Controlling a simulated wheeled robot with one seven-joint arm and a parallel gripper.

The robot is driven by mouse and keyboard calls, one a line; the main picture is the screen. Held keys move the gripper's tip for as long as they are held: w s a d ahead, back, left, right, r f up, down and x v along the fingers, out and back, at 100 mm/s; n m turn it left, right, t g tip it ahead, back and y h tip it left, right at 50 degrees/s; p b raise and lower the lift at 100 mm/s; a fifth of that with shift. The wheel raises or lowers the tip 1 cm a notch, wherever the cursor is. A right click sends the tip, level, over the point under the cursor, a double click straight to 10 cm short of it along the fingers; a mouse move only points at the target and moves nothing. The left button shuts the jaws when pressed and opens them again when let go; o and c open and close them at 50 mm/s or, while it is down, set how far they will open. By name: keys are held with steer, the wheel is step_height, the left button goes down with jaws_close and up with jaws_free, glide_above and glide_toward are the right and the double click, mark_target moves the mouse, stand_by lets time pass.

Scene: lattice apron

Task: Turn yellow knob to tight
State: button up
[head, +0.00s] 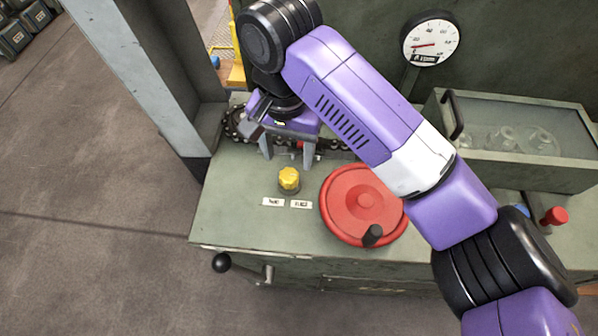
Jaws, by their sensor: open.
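The yellow knob (289,179) stands on the green-grey bench top, left of the red handwheel. Two small white labels (286,203) lie in front of it; their print is too small to read surely. My gripper (288,162) is open, its two grey fingers pointing down behind the knob in the picture. The fingers look apart from the knob, and nothing shows between them. My purple arm comes in from the lower right and passes over the bench.
A red handwheel (350,218) with a black grip sits right of the knob. A chain (234,127) lies behind my gripper. A glass-topped box (518,170) and a gauge (430,40) are at the right and back. A black-knobbed lever (222,262) sticks out from the bench front.

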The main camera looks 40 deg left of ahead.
mark_target(289, 175)
step_height(289, 175, down, 8)
steer(key=shift+r, duration=0.25)
jaws_close()
stand_by(0.3)
